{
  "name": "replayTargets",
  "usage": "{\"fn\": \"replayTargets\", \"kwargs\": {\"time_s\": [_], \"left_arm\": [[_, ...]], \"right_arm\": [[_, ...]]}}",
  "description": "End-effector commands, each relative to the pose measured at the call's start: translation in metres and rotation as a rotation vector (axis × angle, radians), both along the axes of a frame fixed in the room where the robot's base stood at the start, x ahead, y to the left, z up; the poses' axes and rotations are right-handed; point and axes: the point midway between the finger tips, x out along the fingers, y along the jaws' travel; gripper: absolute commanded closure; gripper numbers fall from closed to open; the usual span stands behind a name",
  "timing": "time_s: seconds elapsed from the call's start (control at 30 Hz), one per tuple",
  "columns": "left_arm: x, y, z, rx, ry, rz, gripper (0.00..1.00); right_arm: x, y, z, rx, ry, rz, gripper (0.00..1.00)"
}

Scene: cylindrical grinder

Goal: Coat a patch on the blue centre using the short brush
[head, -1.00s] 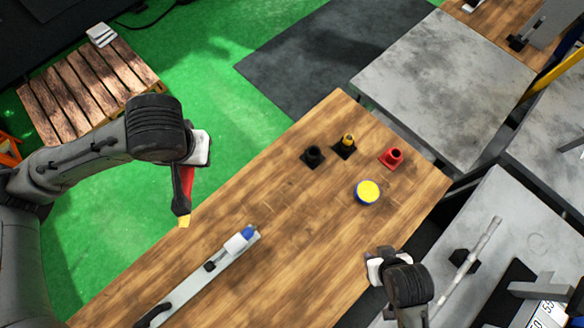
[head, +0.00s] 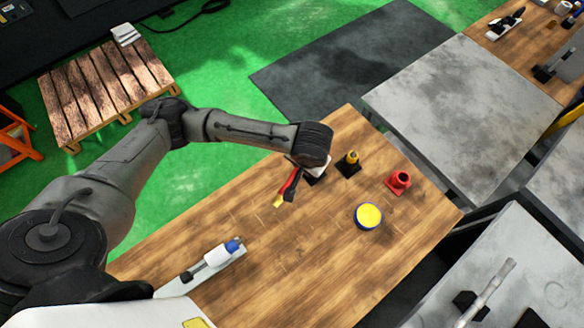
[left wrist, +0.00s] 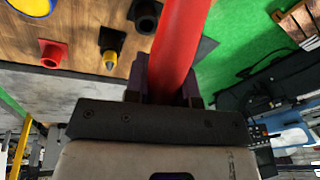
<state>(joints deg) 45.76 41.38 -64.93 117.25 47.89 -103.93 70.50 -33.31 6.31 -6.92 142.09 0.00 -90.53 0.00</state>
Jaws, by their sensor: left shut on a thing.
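My left gripper (head: 300,171) is shut on a red-handled brush (head: 288,187) with pale yellow bristles, held tilted, bristles down, over the far part of the wooden table. The red handle (left wrist: 178,45) fills the space between the gripper fingers (left wrist: 165,88) in the left wrist view; the bristles are out of that view. The blue centre (head: 233,245) is the blue end of a white piece on a light bar, left of and nearer than the brush, apart from it. A round blue tin (head: 368,226) with yellow contents stands to the right. My right gripper is not in view.
A red holder (head: 398,181) and a black holder with a yellow piece (head: 348,165) stand near the far edge. Another black holder (left wrist: 145,14) shows in the left wrist view, close to the red handle. The wooden table (head: 300,275) is clear at the front.

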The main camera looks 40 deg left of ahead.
Motion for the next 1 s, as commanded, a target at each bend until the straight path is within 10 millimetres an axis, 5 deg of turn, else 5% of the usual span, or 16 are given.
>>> {"fn": "replayTargets", "kwargs": {"time_s": [0.03, 0.1, 0.4, 0.63, 1.0], "left_arm": [[-0.002, 0.003, -0.040, 0.008, 0.013, 0.008, 1.00], [-0.003, 0.006, -0.076, 0.018, 0.015, 0.016, 1.00], [-0.019, 0.022, -0.187, 0.046, 0.023, 0.010, 1.00], [-0.028, 0.028, -0.221, 0.054, 0.025, 0.000, 1.00], [-0.054, 0.035, -0.227, 0.057, 0.024, -0.005, 1.00]], "right_arm": [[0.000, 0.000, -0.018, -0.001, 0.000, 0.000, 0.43], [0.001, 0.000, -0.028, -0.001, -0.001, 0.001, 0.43], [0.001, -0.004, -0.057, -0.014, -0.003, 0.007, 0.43], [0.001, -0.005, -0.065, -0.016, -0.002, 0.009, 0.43], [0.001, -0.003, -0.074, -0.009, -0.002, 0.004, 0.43]]}}
